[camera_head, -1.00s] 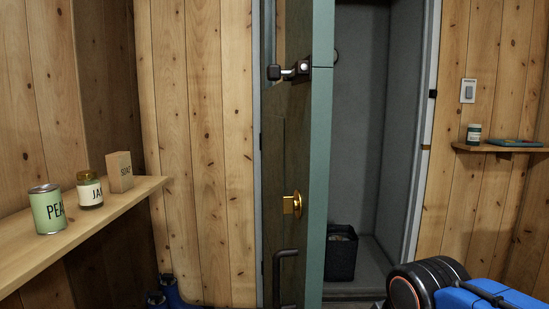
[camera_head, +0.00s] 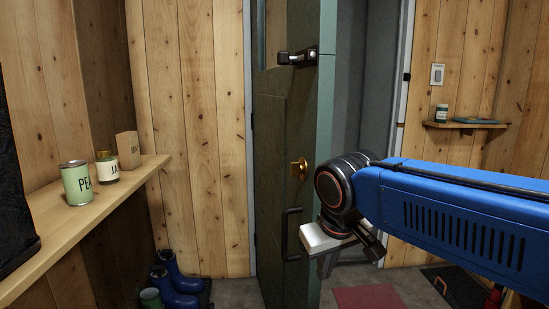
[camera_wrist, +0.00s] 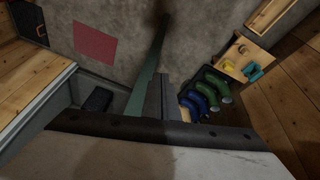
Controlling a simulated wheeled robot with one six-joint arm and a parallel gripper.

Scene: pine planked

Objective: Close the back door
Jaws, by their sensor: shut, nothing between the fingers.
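The back door (camera_head: 285,130) stands ajar, swung toward me, its dark inner face on the left and its teal free edge (camera_head: 325,110) facing me. It has a dark latch (camera_head: 298,56), a brass lock (camera_head: 299,169) and a dark pull handle (camera_head: 290,235). In the wrist view the door's teal edge (camera_wrist: 150,72) runs close by the fingers (camera_wrist: 166,82).
A wooden shelf (camera_head: 95,215) with tins and a box juts out at the left. Blue boots (camera_head: 175,275) stand on the floor left of the door. A red mat (camera_head: 368,297) lies on the floor. A small shelf (camera_head: 465,124) hangs on the right wall.

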